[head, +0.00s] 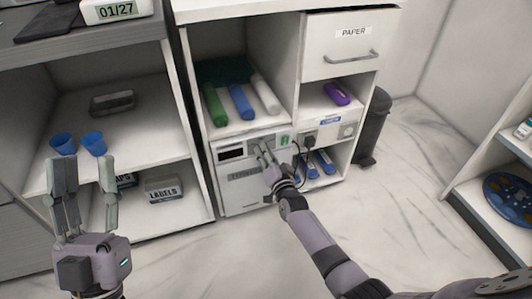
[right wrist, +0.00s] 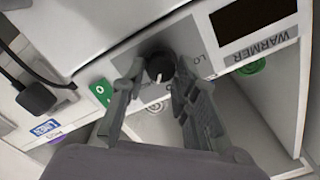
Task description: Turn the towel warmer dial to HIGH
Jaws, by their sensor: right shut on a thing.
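The towel warmer (head: 233,172) is a white box with a dark display, in the lower middle bay of the white cabinet. Its black dial (right wrist: 158,66) with a white pointer mark shows in the right wrist view; the mark points toward the bottom of that picture. Part of a "LO" label is beside the dial; a HIGH label cannot be made out. My right gripper (right wrist: 155,82) is shut on the dial, one finger on each side; in the head view it (head: 264,152) covers the dial. My left gripper (head: 84,162) is open and empty, in front of the left shelf.
Rolled green, blue and white towels (head: 240,102) lie above the warmer. A black plug (head: 309,139) with a cable is just right of it. Blue cups (head: 92,143) and a labels box (head: 164,189) are on the left shelves. A dark bin (head: 374,125) stands right of the cabinet.

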